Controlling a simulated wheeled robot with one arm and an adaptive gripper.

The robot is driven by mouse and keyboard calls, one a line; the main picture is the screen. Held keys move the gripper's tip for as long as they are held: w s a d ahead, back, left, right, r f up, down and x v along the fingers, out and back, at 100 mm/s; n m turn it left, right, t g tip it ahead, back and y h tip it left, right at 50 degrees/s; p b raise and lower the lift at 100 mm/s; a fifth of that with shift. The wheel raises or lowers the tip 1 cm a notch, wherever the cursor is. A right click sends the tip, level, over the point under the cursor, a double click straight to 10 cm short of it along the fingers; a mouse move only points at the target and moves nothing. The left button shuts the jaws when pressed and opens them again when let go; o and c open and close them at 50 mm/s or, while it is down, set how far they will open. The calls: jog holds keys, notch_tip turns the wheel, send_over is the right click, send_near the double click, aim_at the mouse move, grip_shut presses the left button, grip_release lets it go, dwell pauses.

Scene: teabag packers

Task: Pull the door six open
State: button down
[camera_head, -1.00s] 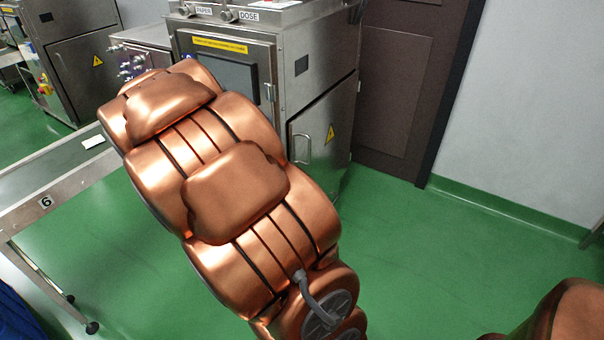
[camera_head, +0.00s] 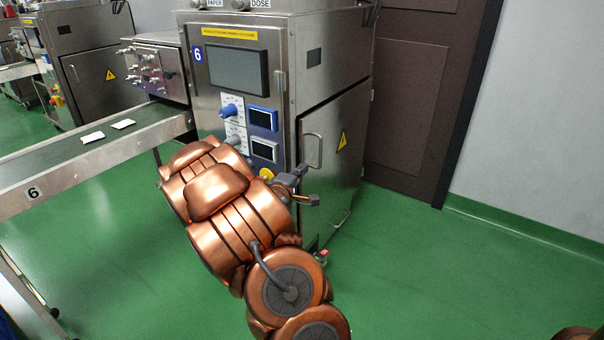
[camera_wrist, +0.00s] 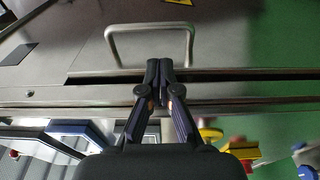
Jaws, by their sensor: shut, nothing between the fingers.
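Door six (camera_head: 342,150) is the grey metal side door of the machine marked 6, with a yellow warning triangle and a metal bar handle (camera_head: 313,150) near its left edge. It looks closed or nearly so; a dark gap runs along its edge in the wrist view. There the handle (camera_wrist: 150,28) spans the upper middle as a wide U-shaped bar. My gripper (camera_wrist: 160,68) is shut and empty, its fingertips at the door's edge, just below the handle in that view. I cannot tell whether they touch. In the head view my copper arm partly hides the gripper.
A conveyor (camera_head: 75,160) runs off to the left. Green floor (camera_head: 430,260) is open to the right. A brown door (camera_head: 410,100) stands behind.

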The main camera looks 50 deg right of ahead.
aim_at(312, 158)
jog(key=d, duration=0.2)
jog(key=d+b, duration=0.1)
jog(key=d, duration=0.1)
jog(key=w+d+b, duration=0.1)
jog(key=d, duration=0.1)
jog(key=shift+d+f, duration=0.15)
jog(key=shift+w+d+b, duration=0.25)
jog(key=shift+d+b, duration=0.1)
jog(key=shift+d, duration=0.5)
